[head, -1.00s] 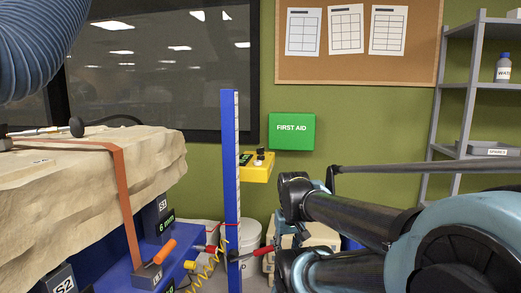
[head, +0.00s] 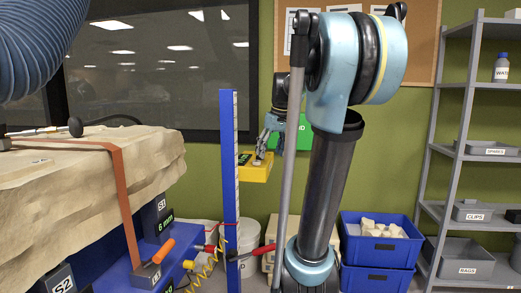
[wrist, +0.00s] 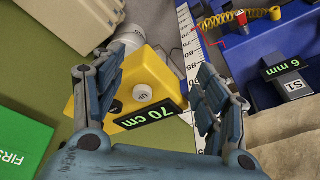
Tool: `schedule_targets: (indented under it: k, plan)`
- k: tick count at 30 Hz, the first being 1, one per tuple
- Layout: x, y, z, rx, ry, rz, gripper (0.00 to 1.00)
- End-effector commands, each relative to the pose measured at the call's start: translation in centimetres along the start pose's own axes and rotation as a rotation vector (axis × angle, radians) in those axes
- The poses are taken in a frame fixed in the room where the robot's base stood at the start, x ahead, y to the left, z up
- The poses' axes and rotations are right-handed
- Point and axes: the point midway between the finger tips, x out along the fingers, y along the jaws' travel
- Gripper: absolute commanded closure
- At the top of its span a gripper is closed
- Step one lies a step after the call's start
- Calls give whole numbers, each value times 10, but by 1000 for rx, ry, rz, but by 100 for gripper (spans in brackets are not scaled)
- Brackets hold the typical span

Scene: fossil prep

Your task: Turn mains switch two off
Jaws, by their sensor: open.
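No switch labelled as mains switch two can be made out in either view. A yellow control box (head: 256,173) is in front of the green wall, just right of the blue upright. In the wrist view the yellow box (wrist: 162,76) shows a white round button (wrist: 143,92) marked UP and a display (wrist: 160,115) reading 70 cm. My gripper (head: 268,138) is open and empty, close above the yellow box in the head view. In the wrist view its fingers (wrist: 160,68) are spread on either side of the box; contact cannot be told.
A blue upright with a scale (head: 230,185) stands left of my gripper. A green first aid box (head: 303,133) is behind my arm. A strapped stone slab (head: 60,190) fills the left. Blue crates (head: 378,252) and a grey shelf rack (head: 450,150) stand right.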

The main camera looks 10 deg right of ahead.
Motion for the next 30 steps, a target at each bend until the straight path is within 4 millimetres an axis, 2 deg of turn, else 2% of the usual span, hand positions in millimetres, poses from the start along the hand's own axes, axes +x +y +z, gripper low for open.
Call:
schedule_targets:
  k: [1,9,15,18,24,30]
  plan:
    - [-8,10,-20,-17,6,-6,33]
    - [-37,59,-114,-137,45,-36,33]
    - [-49,97,-176,-223,76,-54,33]
    - [-52,114,-200,-260,90,-59,33]
    - [-53,135,-229,-306,109,-66,33]
    - [-48,139,-236,-319,114,-68,33]
